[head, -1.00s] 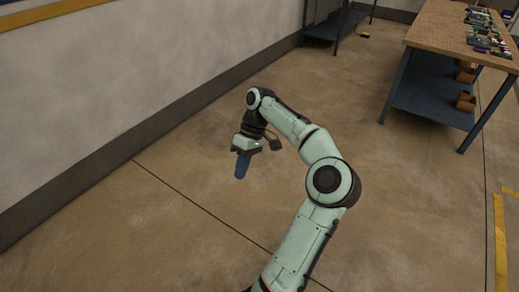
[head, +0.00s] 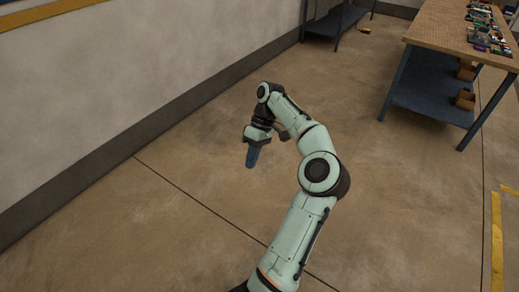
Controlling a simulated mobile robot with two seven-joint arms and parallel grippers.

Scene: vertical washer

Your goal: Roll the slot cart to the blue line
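My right gripper (head: 251,158) hangs over bare floor near the middle of the head view, its blue fingers pointing down. The fingers overlap from this angle, so I cannot tell whether they are open or shut. I see nothing between or under them but floor. My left gripper is not in view. No slot cart and no blue line show in this view.
A workbench (head: 433,24) with small parts on top and boxes on its lower shelf stands at the upper right. A dark shelf stand (head: 336,22) is at the back. A white wall (head: 130,85) runs along the left. The middle floor is clear. Yellow floor tape (head: 496,245) lies at the right.

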